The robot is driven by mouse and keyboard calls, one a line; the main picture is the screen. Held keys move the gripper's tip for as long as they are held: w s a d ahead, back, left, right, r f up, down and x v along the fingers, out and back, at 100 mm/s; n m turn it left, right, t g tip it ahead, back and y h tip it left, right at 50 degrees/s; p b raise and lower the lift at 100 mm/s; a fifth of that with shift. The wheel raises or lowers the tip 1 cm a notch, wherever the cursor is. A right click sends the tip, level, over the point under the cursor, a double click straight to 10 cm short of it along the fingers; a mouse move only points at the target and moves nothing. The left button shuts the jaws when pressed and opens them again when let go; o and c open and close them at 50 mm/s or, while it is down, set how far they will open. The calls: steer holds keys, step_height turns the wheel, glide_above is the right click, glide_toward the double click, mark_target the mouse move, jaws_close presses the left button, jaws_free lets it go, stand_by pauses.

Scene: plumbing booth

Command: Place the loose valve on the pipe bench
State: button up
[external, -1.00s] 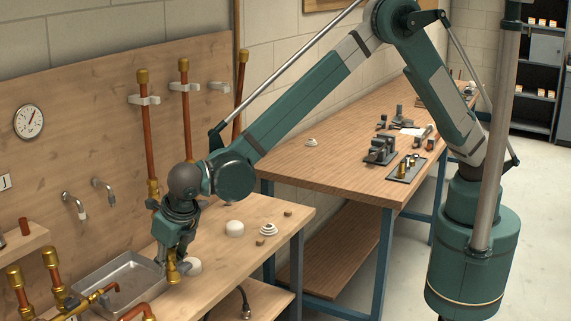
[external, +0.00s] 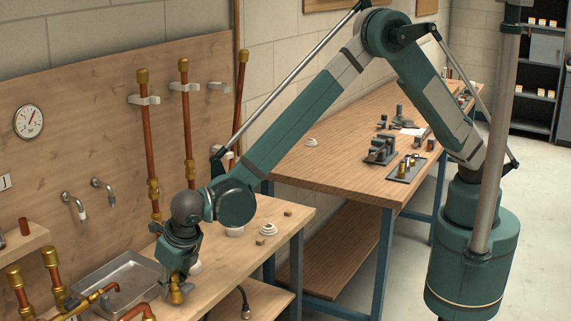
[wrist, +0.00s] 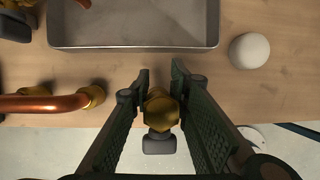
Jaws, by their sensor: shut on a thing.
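My gripper (external: 171,277) is shut on the brass valve (external: 177,293), low near the front edge of the pipe bench (external: 228,256). In the wrist view, the valve (wrist: 160,110) sits between the two fingertips (wrist: 160,100), with a dark grey block-like part below its brass body. There, the valve overlaps the bench's front edge, with floor visible beyond it. I cannot tell how much gap lies between the valve and the bench.
A metal tray (external: 117,276) lies left of my gripper. A copper pipe with brass fittings (wrist: 48,102) is left of the valve in the wrist view, and a white dome (wrist: 249,51) is at right. Upright copper pipes (external: 148,140) stand along the back board.

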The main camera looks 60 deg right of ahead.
mark_target(175, 273)
steer(key=shift+f, duration=1.05)
steer(key=shift+f, duration=0.15)
steer(key=o, duration=1)
steer(key=p+v, duration=0.1)
steer(key=v, duration=1.1)
steer(key=shift+r, duration=0.25)
steer(key=shift+w+d, duration=0.1)
